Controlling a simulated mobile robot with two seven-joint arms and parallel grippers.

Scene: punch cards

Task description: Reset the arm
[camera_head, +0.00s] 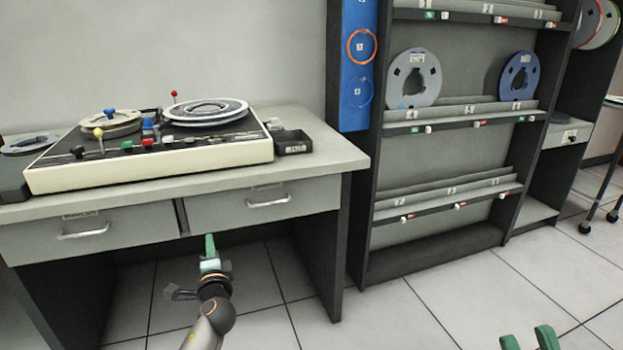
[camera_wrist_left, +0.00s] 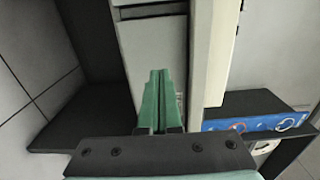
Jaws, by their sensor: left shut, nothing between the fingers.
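My left gripper (camera_head: 210,246) is in front of the grey desk (camera_head: 325,150), just below its drawers, with its green fingers pointing up. In the left wrist view its two fingers (camera_wrist_left: 158,100) lie together, shut, with nothing held between them. The drawer fronts lie beyond the fingers in that view; I cannot tell how wide the gap is. My right gripper (camera_head: 529,341) shows only as two green fingertips at the bottom edge on the right. They stand apart, with nothing seen between them; the rest is out of frame.
On the desk stand a cream tape machine (camera_head: 160,165) with reels and coloured knobs, and a small black tray (camera_head: 292,142). A dark shelf rack (camera_head: 450,130) with reels stands to the right. The tiled floor (camera_head: 400,310) in front is clear.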

